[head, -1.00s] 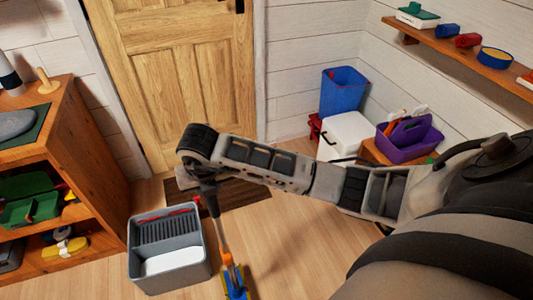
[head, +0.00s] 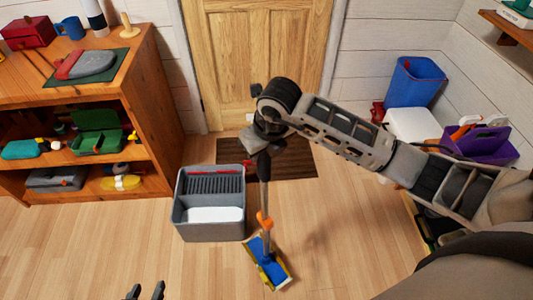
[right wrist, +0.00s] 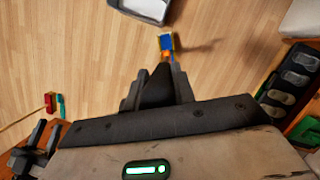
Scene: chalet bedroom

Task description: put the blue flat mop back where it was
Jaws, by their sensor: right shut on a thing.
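The blue flat mop (head: 267,264) has a blue head with yellow edges, an orange joint and a thin grey handle. In the head view it hangs or stands right of the grey bucket; I cannot tell whether its head touches the floor. My right gripper (head: 263,150) is shut on the upper handle, mostly hidden by its own arm. In the right wrist view the mop head (right wrist: 166,42) shows beyond the right gripper (right wrist: 158,82). My left gripper (head: 146,291) is open and empty at the bottom edge, its two dark fingertips apart.
The grey bucket (head: 210,230) with a ribbed wringer stands before a dark doormat (head: 295,164). A wooden shelf unit (head: 158,90) is at left. A blue bin (head: 415,82), white box (head: 412,124) and purple caddy (head: 485,145) stand at right.

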